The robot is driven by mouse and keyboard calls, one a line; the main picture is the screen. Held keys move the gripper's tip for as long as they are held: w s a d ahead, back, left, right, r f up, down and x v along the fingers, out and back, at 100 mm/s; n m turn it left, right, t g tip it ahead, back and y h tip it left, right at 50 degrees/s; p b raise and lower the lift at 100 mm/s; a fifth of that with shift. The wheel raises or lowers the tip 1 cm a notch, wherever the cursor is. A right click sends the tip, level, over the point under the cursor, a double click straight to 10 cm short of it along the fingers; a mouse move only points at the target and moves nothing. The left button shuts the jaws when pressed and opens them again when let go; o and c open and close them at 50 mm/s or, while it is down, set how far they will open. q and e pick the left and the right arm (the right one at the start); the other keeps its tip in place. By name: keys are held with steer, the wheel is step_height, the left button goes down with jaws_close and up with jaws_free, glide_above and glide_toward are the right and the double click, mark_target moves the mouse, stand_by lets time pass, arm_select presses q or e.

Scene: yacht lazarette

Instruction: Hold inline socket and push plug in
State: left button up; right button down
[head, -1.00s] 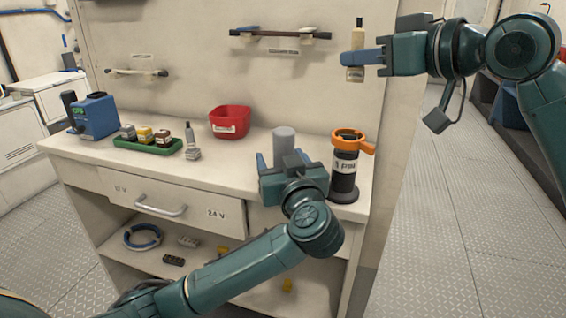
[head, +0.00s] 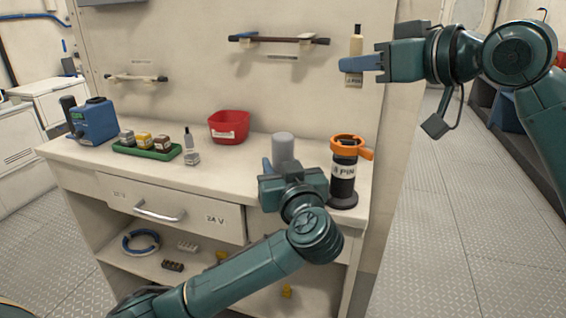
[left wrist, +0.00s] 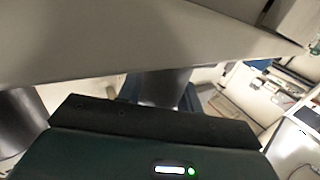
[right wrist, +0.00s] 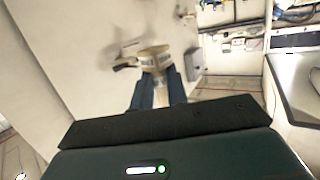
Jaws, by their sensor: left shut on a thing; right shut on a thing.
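A grey cylinder (head: 283,147) stands upright at the bench's front right, and my left gripper (head: 282,168) is shut on it. The grey cylinder (left wrist: 165,88) also shows between the fingers in the left wrist view. My right gripper (head: 360,63) is shut on a slim cream connector (head: 355,46) with a dark tip and a PIN label, held upright in the air above the bench's right end. That connector (right wrist: 157,72) shows between the blue fingers in the right wrist view. A black cylinder (head: 343,188) with an orange collar (head: 346,143) and a PIN label stands just right of the left gripper.
A red bin (head: 229,125), a small bottle-like connector (head: 190,150), a green tray (head: 148,153) with several small blocks and a blue device (head: 92,121) stand on the bench. Rails hang on the wall panel. The drawer (head: 165,200) is shut. Floor right of the bench is clear.

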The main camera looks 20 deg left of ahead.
steer(key=shift+s+d+f+y, duration=0.1)
steer(key=shift+f+y, duration=0.2)
steer(key=shift+f, duration=1.05)
glide_above(352, 157)
steer(key=w, duration=0.1)
steer(key=shift+f, duration=2.25)
steer(key=shift+f, duration=0.2)
steer(key=shift+f, duration=0.25)
steer(key=shift+f, duration=0.55)
steer(key=shift+r, duration=0.35)
steer(key=shift+f, duration=0.5)
stand_by(0.8)
